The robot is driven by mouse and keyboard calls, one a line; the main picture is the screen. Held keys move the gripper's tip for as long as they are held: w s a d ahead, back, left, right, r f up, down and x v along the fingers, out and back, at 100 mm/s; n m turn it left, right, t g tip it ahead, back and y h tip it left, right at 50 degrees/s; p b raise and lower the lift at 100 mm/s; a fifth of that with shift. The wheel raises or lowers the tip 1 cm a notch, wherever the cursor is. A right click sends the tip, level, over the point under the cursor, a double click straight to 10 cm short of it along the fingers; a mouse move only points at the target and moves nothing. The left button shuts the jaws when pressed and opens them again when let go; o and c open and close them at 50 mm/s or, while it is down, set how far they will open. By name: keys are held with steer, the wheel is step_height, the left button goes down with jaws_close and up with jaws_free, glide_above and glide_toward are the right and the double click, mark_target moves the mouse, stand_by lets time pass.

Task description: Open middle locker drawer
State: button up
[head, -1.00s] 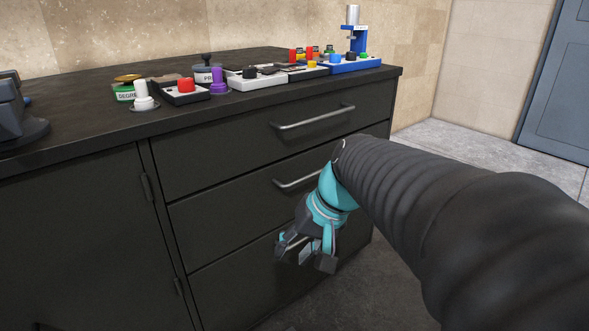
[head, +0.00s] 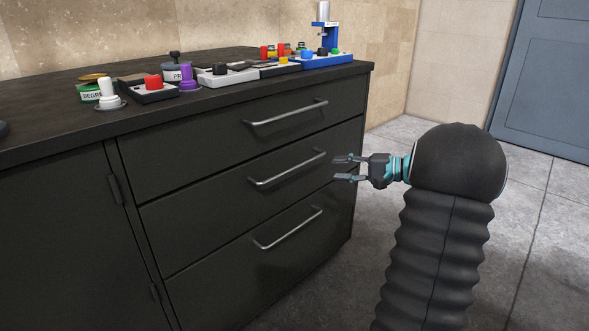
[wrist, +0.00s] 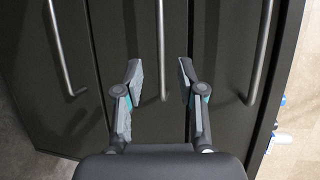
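The middle drawer (head: 215,208) of the dark locker is closed, flush with the drawers above and below. Its metal bar handle (head: 288,169) runs along its front. My gripper (head: 346,168) is open and empty, to the right of the middle handle in the head view, fingers pointing at the drawer fronts. In the wrist view my gripper (wrist: 160,74) has its two fingers spread on either side of the middle handle (wrist: 162,40). The fingertips appear short of the handle; no contact shows.
The upper handle (head: 287,113) and lower handle (head: 289,229) flank the middle one. The countertop (head: 50,122) holds several button boxes, jars and a blue press (head: 324,45). Grey floor (head: 540,230) is free right of the locker.

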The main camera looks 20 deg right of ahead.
mark_target(298, 167)
steer(key=x, duration=1.3)
steer(key=shift+w+a+f, duration=0.15)
steer(key=shift+w+a, duration=0.1)
jaws_close()
